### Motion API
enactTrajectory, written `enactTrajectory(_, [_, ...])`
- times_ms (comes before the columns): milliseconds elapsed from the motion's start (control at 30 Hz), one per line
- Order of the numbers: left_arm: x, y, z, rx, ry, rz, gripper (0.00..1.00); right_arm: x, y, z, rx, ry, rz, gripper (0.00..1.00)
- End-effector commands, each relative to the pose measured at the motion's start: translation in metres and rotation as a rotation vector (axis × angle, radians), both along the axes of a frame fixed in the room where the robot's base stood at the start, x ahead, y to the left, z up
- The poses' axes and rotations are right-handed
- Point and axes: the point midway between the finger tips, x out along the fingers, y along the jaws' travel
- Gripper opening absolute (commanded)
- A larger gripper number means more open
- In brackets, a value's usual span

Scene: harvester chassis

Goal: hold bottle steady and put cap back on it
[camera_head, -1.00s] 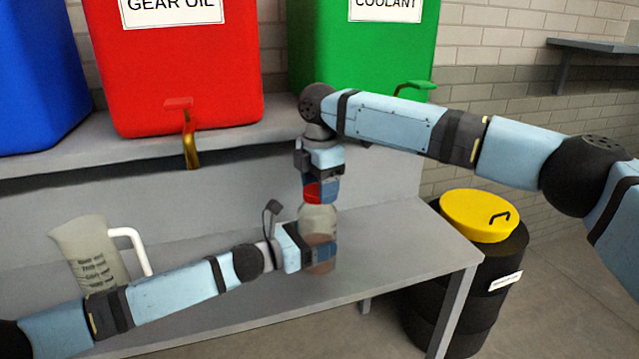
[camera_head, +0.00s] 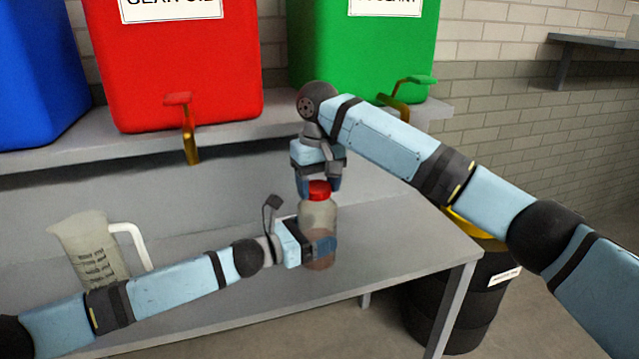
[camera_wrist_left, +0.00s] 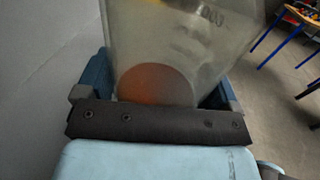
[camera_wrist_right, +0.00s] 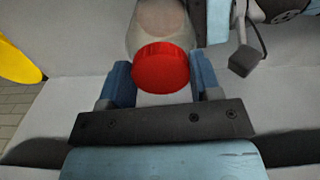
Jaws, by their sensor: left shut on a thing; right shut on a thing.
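The clear bottle (camera_head: 318,215) stands upright on the grey bench, with brownish contents low inside. My left gripper (camera_head: 322,247) is shut around its lower body from the left; the bottle also fills the left wrist view (camera_wrist_left: 180,45). The red cap (camera_head: 318,190) is at the top of the bottle, in line with its mouth. My right gripper (camera_head: 320,184) points down from above, its fingers on either side of the cap. The right wrist view shows the cap (camera_wrist_right: 160,68) between the blue fingers. The bottle's neck is hidden under the cap, so I cannot tell how tightly it sits.
A measuring jug (camera_head: 90,250) with a white handle stands at the left of the bench (camera_head: 400,240). Red (camera_head: 190,70), green (camera_head: 360,50) and blue (camera_head: 35,80) tanks stand on the shelf above. A black drum (camera_head: 455,310) is beside the bench's right end.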

Motion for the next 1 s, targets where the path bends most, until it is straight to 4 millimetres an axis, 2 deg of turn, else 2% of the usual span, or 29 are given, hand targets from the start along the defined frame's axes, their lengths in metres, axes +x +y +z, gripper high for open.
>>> enactTrajectory(400, [-0.0001, 0.0, -0.0004, 0.001, 0.0, 0.0, 0.21, 0.0001, 0.006, -0.0007, 0.001, 0.003, -1.044, 0.36])
enactTrajectory(700, [-0.0001, 0.0002, -0.0005, 0.001, 0.0, 0.0, 0.21, 0.0037, 0.0072, -0.0005, 0.0, 0.001, -1.748, 0.36])
enactTrajectory(867, [-0.0001, 0.0002, -0.0006, 0.001, 0.0, 0.0, 0.21, 0.0052, 0.0074, -0.0006, -0.001, 0.001, -2.044, 0.36])
enactTrajectory(1000, [-0.0001, 0.0002, -0.0006, 0.001, 0.0, 0.0, 0.21, 0.0052, 0.0074, -0.0006, 0.0, 0.0, -2.055, 0.36])
